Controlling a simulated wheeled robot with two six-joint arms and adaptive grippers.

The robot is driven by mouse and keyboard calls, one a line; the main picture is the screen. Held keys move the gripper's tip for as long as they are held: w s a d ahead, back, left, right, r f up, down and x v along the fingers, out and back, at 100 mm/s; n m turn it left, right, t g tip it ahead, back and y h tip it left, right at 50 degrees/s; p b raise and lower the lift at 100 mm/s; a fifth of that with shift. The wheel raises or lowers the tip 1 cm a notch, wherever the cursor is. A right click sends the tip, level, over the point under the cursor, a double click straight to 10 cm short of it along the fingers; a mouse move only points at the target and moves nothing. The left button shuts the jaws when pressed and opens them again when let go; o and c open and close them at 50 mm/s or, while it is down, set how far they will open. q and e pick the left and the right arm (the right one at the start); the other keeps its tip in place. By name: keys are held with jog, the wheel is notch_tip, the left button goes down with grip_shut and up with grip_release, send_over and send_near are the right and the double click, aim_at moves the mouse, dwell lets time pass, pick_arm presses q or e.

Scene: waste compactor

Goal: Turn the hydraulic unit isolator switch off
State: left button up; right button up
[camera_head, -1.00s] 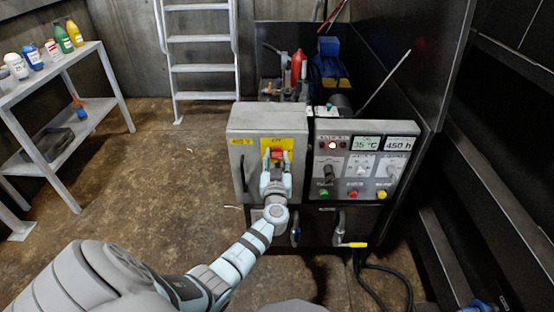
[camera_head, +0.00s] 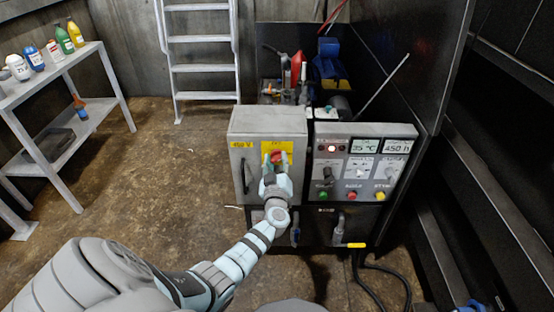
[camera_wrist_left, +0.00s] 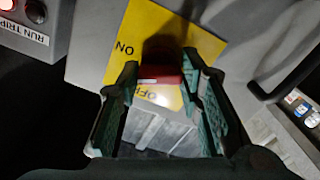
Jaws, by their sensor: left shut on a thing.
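The isolator switch's red handle (camera_head: 276,157) sits on a yellow plate (camera_head: 291,147) on the front of a grey cabinet (camera_head: 240,125). My left gripper (camera_head: 277,160) reaches the handle from below and in front, and hides part of it. In the left wrist view the red handle (camera_wrist_left: 161,76) lies between my left fingertips (camera_wrist_left: 163,82), which are shut on it. The yellow plate (camera_wrist_left: 200,45) there carries ON at the left and a partly hidden OFF below the handle. My right gripper is not in view.
A control panel (camera_head: 345,172) with displays, knobs and coloured buttons stands right of the cabinet. A yellow-handled valve (camera_head: 356,245) and black hoses (camera_head: 385,270) are below it. A shelf (camera_head: 35,150) with bottles stands at left, a ladder (camera_head: 200,68) behind. Floor between is open.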

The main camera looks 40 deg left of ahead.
pick_arm(q)
jog(key=n, duration=0.2)
jog(key=shift+n, duration=0.4)
jog(key=n, duration=0.3)
jog(key=shift+n+p, duration=0.3)
jog(key=shift+p, duration=0.05)
jog(key=n, duration=0.6)
jog(key=o, duration=1.2)
jog(key=shift+c, duration=0.2)
